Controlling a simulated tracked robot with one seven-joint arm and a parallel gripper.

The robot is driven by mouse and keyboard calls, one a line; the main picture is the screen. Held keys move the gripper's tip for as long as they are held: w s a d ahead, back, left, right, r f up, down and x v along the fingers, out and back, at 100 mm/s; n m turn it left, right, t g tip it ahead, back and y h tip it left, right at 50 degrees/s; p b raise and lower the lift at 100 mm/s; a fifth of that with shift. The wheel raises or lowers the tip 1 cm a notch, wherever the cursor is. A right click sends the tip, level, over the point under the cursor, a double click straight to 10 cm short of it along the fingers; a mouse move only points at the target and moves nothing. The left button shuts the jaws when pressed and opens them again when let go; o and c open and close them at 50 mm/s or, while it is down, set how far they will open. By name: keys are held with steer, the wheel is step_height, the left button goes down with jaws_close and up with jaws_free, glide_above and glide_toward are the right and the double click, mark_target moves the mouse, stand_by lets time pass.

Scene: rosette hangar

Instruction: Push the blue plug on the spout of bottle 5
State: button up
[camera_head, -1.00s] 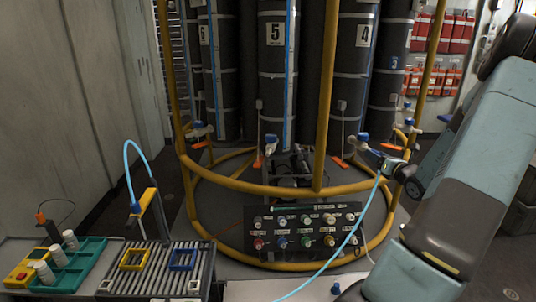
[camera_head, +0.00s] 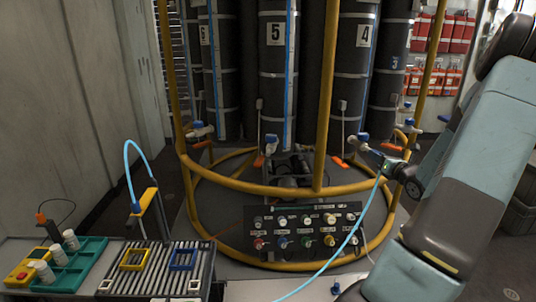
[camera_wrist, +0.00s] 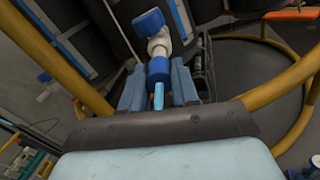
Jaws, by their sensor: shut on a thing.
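In the wrist view, my gripper (camera_wrist: 158,88) is shut on a blue plug (camera_wrist: 157,70), with a light blue piece between the jaws. A white spout (camera_wrist: 159,46) with a blue handle (camera_wrist: 149,20) stands just beyond, lined up with the plug. The plug and spout meet in the picture; I cannot tell how far the plug is on. No number shows there. In the head view, bottle 5 (camera_head: 275,75) is the dark middle cylinder, its spout (camera_head: 270,145) low at its front.
A yellow tubular frame (camera_head: 255,187) surrounds the bottles, with a knob panel (camera_head: 305,233) at its front. A grooved tray (camera_head: 160,268) and a green rack (camera_head: 75,272) are front left.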

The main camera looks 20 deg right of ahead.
jaws_close()
steer(key=shift+s, duration=0.1)
steer(key=shift+s, duration=2.95)
steer(key=shift+d, duration=0.15)
